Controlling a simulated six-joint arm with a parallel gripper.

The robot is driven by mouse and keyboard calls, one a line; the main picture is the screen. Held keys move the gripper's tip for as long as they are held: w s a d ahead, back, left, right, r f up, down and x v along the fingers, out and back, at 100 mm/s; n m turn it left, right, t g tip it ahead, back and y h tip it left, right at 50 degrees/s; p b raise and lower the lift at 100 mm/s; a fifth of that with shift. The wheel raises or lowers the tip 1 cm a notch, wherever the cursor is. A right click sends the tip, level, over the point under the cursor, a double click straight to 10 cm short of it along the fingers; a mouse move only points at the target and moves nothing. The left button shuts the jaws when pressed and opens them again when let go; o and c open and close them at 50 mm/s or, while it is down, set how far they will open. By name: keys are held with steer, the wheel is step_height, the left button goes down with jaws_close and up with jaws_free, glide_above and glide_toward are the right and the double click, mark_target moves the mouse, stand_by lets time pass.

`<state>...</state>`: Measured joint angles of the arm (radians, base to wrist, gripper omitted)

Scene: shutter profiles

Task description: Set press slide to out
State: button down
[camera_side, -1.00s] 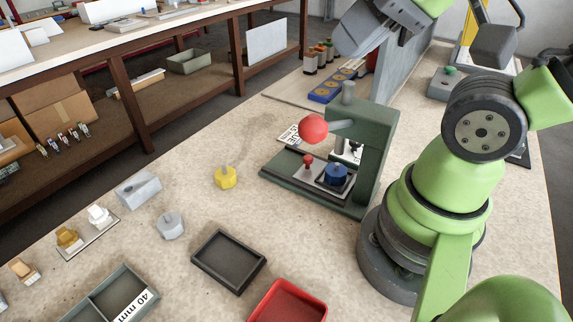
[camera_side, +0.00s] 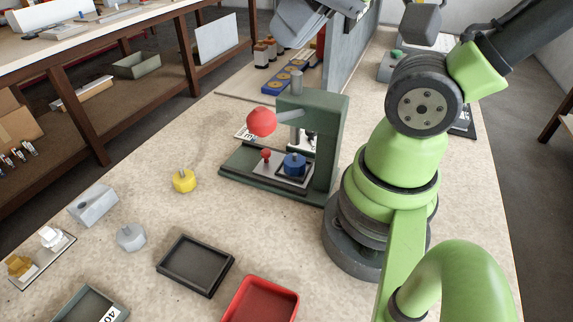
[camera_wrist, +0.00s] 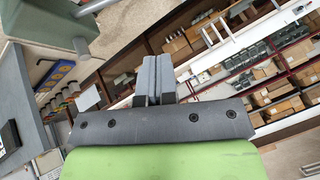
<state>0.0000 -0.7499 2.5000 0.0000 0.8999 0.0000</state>
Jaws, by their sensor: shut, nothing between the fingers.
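The press (camera_side: 335,135) is a dark green frame on a flat base, with a red ball (camera_side: 261,122) on its lever. Its slide (camera_side: 282,174) is a light plate low in the frame, with a small red knob (camera_side: 266,154) and a blue part (camera_side: 294,164) in a dark nest. I cannot tell how far out the slide stands. My gripper (camera_wrist: 158,63) is shut and empty in the wrist view, pointing towards distant shelves. In the side view its grey body is high behind the press, cut by the top edge, with its fingertips not clear.
A yellow part (camera_side: 184,181), a grey part (camera_side: 131,237), a black tray (camera_side: 195,265) and a red tray (camera_side: 261,299) are in front of the press. A grey upright panel (camera_side: 347,45) and a blue rack (camera_side: 283,81) stand behind.

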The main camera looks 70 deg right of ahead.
stand_by(0.3)
steer(key=c, duration=1.3)
jaws_free()
steer(key=shift+w, duration=0.15)
steer(key=o, duration=0.3)
steer(key=w, duration=0.1)
steer(key=w+d+g, duration=0.1)
steer(key=w+d+m+g, duration=0.1)
steer(key=w, duration=0.1)
steer(key=shift+w+f+h, duration=0.1)
steer(key=shift+f+h, duration=0.2)
steer(key=shift+f, duration=0.05)
steer(key=m+g+y, duration=0.2)
steer(key=m+g, duration=0.2)
steer(key=g, duration=0.4)
glide_above(265, 151)
steer(key=w+d, duration=0.3)
step_height(265, 151, down, 18)
steer(key=x, duration=0.9)
steer(key=shift+s+f, duration=0.15)
steer(key=shift+s, duration=0.2)
steer(key=shift+w, duration=0.1)
jaws_close()
